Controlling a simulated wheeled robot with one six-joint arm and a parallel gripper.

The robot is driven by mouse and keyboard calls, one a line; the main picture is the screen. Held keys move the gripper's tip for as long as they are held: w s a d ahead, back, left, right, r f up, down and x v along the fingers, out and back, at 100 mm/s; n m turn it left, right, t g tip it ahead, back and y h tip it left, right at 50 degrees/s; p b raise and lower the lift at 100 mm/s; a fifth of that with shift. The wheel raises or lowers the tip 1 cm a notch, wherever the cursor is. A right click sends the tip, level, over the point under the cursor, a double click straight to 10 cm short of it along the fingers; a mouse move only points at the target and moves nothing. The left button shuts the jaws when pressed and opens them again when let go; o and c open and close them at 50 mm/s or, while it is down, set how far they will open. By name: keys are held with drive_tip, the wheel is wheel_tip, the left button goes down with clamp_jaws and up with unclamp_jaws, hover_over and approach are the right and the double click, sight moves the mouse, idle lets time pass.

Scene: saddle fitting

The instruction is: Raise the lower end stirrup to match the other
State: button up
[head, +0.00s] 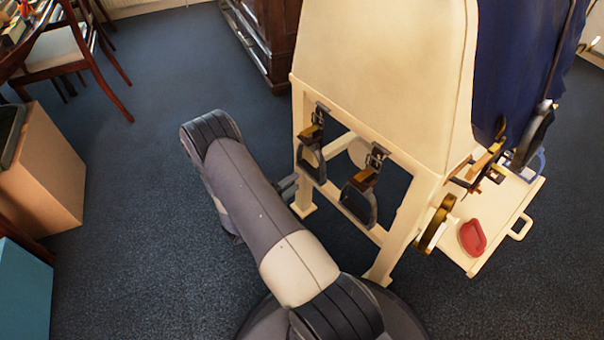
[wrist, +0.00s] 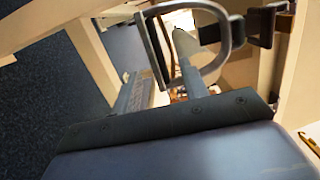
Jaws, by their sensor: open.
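Two dark stirrups hang on straps with brass-coloured pieces from the end of a cream saddle stand (head: 405,205). The left stirrup (head: 311,163) and the right stirrup (head: 360,203) hang side by side; I cannot tell surely from this angle which is lower. My gripper (head: 289,187) is beside the left stirrup, to its lower left. In the wrist view my gripper (wrist: 162,60) is open, with its two fingers apart. A grey stirrup loop (wrist: 239,34) shows across the fingertips; whether they touch it is unclear. Nothing is held.
A dark cabinet (head: 268,40) stands behind. A brown box (head: 45,165) is at far left. Blue carpet left of my arm is clear.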

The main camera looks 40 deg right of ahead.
sight(308, 172)
drive_tip(key=shift+s+a, duration=0.2)
drive_tip(key=shift+a, duration=1.1)
drive_tip(key=shift+d, duration=0.15)
drive_tip(key=d, duration=0.3)
drive_tip(key=w+d+b, duration=0.1)
drive_tip(key=d, duration=0.3)
drive_tip(key=d+b, duration=0.1)
drive_tip(key=d, duration=0.2)
drive_tip(key=shift+w+d+f, duration=0.1)
drive_tip(key=shift+w+d, duration=0.05)
drive_tip(key=shift+w, duration=0.15)
drive_tip(key=shift+d+f+b, duration=0.15)
drive_tip(key=shift+f+b, duration=0.2)
drive_tip(key=shift+b, duration=0.15)
drive_tip(key=shift+f+b, duration=0.3)
drive_tip(key=shift+f, duration=0.2)
